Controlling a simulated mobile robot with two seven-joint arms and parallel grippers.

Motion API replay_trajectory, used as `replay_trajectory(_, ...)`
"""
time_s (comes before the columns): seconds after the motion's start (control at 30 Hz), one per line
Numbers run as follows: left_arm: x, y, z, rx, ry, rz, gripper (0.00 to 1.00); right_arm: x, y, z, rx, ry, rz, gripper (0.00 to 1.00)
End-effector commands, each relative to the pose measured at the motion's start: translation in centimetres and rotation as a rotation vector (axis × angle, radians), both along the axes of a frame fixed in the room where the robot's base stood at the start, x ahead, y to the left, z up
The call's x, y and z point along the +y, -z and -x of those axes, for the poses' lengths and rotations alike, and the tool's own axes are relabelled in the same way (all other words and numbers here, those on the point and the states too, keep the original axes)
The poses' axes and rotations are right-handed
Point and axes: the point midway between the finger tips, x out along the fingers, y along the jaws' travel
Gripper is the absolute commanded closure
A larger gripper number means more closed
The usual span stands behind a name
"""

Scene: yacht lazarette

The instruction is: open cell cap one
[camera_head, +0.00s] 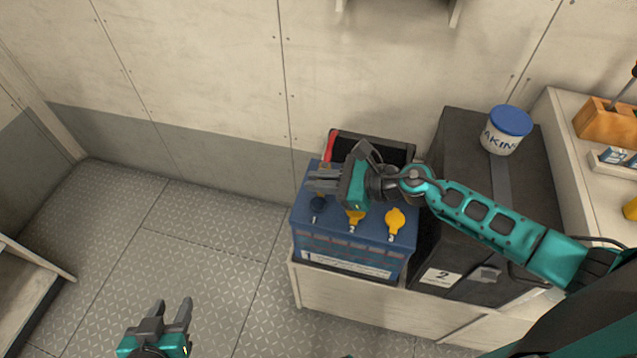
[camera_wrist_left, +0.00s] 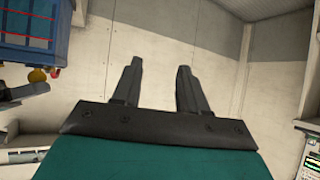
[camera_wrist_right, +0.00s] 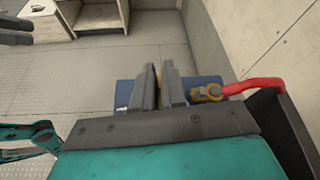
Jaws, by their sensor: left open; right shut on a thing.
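The blue battery (camera_head: 350,243) stands on a low pale bench, with a label marked 1 on its front. Its top carries a row of round fittings: a dark round spot (camera_head: 317,203) at the left, a yellow cap (camera_head: 355,215) in the middle and another yellow cap (camera_head: 396,220) at the right. My right gripper (camera_head: 322,181) is over the back left of the battery top. In the right wrist view its fingers (camera_wrist_right: 158,88) are shut on a yellowish thing, which looks like a cap and is mostly hidden between them. My left gripper (camera_head: 172,312) is open and empty, away from the battery.
A red cable or handle (camera_wrist_right: 255,86) with a brass clamp sits close beside the right fingers. A black case (camera_head: 455,200) marked 2 stands right of the battery, bearing a blue-lidded tub (camera_head: 506,130). The metal floor (camera_head: 190,225) on the left is clear.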

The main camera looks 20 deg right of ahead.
Motion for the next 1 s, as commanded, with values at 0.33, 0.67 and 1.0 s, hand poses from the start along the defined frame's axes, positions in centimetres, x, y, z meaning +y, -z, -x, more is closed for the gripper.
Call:
replay_trajectory(0.33, -0.5, 1.4, 0.0, 0.010, 0.008, 0.007, 0.57, -1.0, 0.3, -1.4, 0.248, 0.000, -0.165, 1.00)
replay_trajectory(0.67, -1.4, 1.0, -1.0, -0.010, 0.021, 0.022, 0.57, -1.4, 0.5, -2.0, 0.396, 0.000, -0.265, 1.00)
replay_trajectory(1.0, -1.3, 1.3, -1.0, -0.007, 0.023, 0.022, 0.57, -1.5, 0.5, -2.2, 0.444, -0.001, -0.296, 1.00)
